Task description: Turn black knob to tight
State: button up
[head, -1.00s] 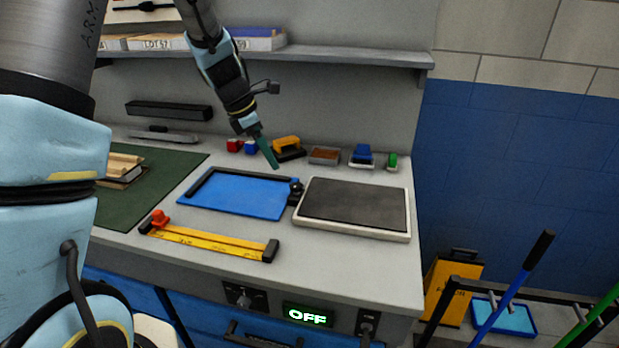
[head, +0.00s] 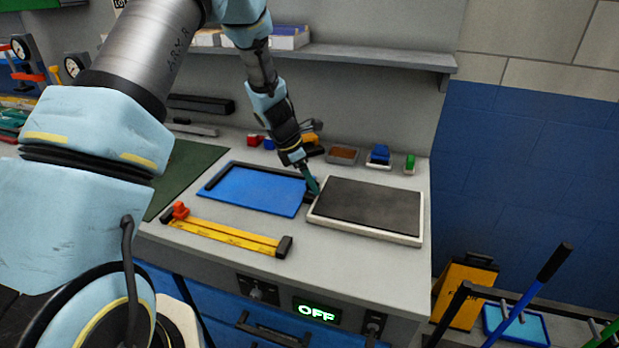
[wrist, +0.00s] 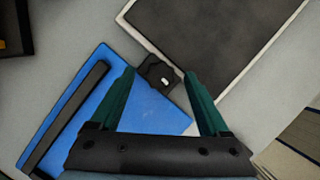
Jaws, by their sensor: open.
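The black knob (wrist: 152,70) shows in the wrist view at the corner of the blue board (wrist: 95,115), near the dark panel with a pale frame (wrist: 190,40). It has a lobed rim and a small white mark. My gripper (wrist: 161,74) is open, its two green fingers on either side of the knob in that view, with a gap to each side. I cannot tell how high above it they are. In the head view my gripper (head: 313,188) points down between the blue board (head: 255,190) and the dark panel (head: 372,205), and mostly hides the knob.
A yellow ruler-like bar (head: 225,235) lies at the front of the bench. Small items, including a brown tray (head: 343,155) and a blue block (head: 380,153), stand along the back under a shelf (head: 380,58). A green "OFF" display (head: 316,312) is on the front face.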

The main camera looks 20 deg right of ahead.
grip_shut()
dwell(0.8)
